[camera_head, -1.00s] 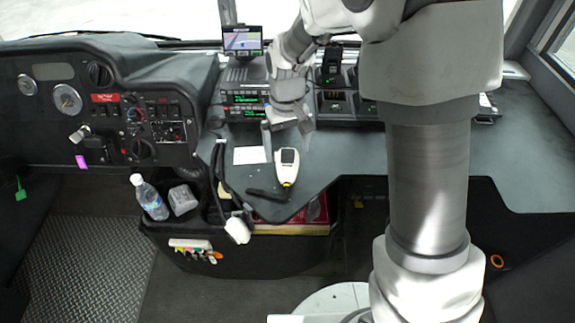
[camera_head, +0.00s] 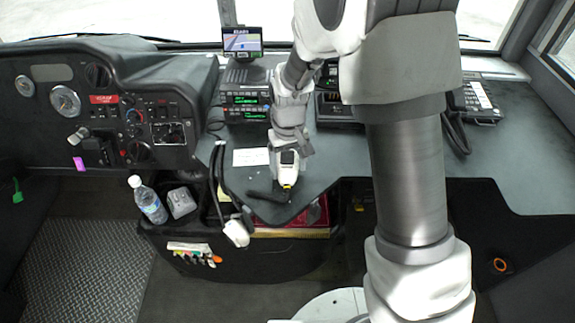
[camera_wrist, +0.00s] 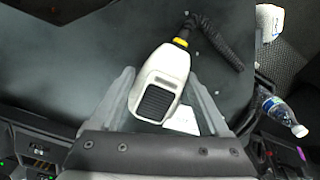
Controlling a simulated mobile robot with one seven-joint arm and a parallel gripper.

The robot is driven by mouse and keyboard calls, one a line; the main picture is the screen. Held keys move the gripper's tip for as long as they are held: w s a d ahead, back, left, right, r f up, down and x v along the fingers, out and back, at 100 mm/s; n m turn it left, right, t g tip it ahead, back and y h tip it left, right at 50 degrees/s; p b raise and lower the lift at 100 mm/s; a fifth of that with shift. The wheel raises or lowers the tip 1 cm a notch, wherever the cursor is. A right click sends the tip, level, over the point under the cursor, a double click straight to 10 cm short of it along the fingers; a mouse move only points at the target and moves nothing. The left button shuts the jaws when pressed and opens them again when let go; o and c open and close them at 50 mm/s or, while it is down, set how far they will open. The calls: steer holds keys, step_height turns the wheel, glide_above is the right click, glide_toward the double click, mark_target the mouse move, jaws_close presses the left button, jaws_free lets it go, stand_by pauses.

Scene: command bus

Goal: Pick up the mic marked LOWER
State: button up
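A white hand mic (camera_wrist: 162,80) with a black ribbed grille, a yellow collar and a black coiled cord (camera_wrist: 216,42) lies on the dark dash ledge. In the head view the mic (camera_head: 287,174) is partly hidden by my gripper. No marking on it can be read. My gripper (camera_wrist: 160,74) is open above it, one finger on each side. I see gaps beside the mic, and it looks not gripped. A second white mic-like piece (camera_head: 236,232) hangs on a cord at the console's front; its marking is unreadable.
A white card (camera_head: 251,157) lies left of the mic. Radios (camera_head: 246,105) and a small screen (camera_head: 242,40) stand behind. A black handset cord (camera_head: 456,132) hangs at the right. A bottle (camera_head: 148,199) and grey box (camera_head: 181,202) sit front left.

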mark_target(288, 164)
steer(key=c, duration=0.8)
steer(key=shift+r, duration=0.1)
step_height(288, 164, up, 4)
steer(key=shift+w+r+p, duration=0.1)
steer(key=shift+r+p, duration=0.15)
steer(key=shift+p, duration=0.3)
steer(key=d+r, duration=0.2)
steer(key=d, duration=0.2)
steer(key=s+d+r, duration=0.1)
steer(key=d+r, duration=0.1)
steer(key=d, duration=0.1)
steer(key=d+r+p, duration=0.1)
steer(key=d+r, duration=0.1)
steer(key=d, duration=0.2)
steer(key=shift+s+d+r, duration=0.15)
steer(key=shift+s+d, duration=0.1)
steer(key=shift+d, duration=0.05)
